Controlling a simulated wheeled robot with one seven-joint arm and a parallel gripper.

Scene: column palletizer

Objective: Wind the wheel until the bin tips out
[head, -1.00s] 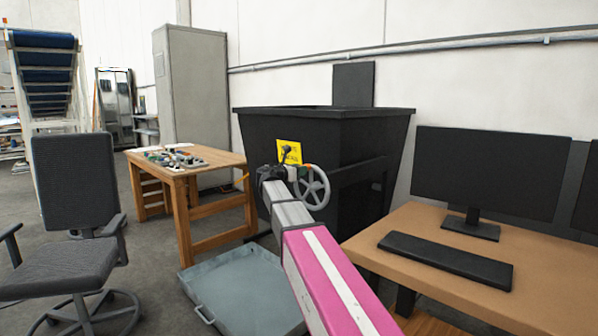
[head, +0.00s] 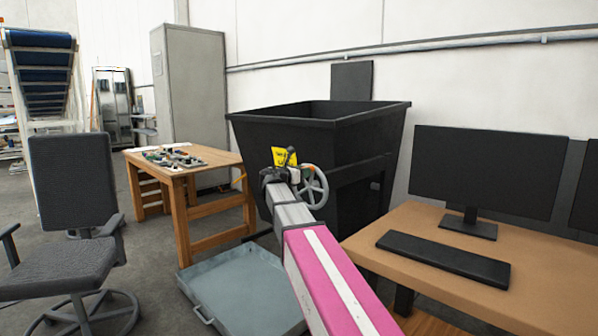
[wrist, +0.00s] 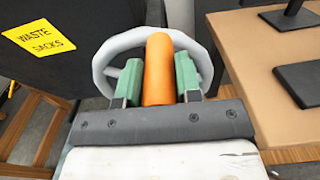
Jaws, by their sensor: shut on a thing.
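The grey handwheel (head: 314,187) is on the near side of the black bin (head: 345,160). In the wrist view the wheel (wrist: 112,58) shows behind an orange handle (wrist: 158,68). My gripper (wrist: 158,80) is shut on this handle, with a green finger on each side. In the head view my gripper (head: 280,174) is at the wheel's left, and the arm partly hides the wheel's mount. A yellow label (wrist: 38,38) on the bin reads "WASTE SACKS".
A shallow grey tray (head: 235,285) lies on the floor in front of the bin. A wooden bench (head: 215,160) with small parts stands left. A desk (head: 430,225) with monitor (head: 488,172) and keyboard (head: 443,258) is close on the right. An office chair (head: 75,190) is at left.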

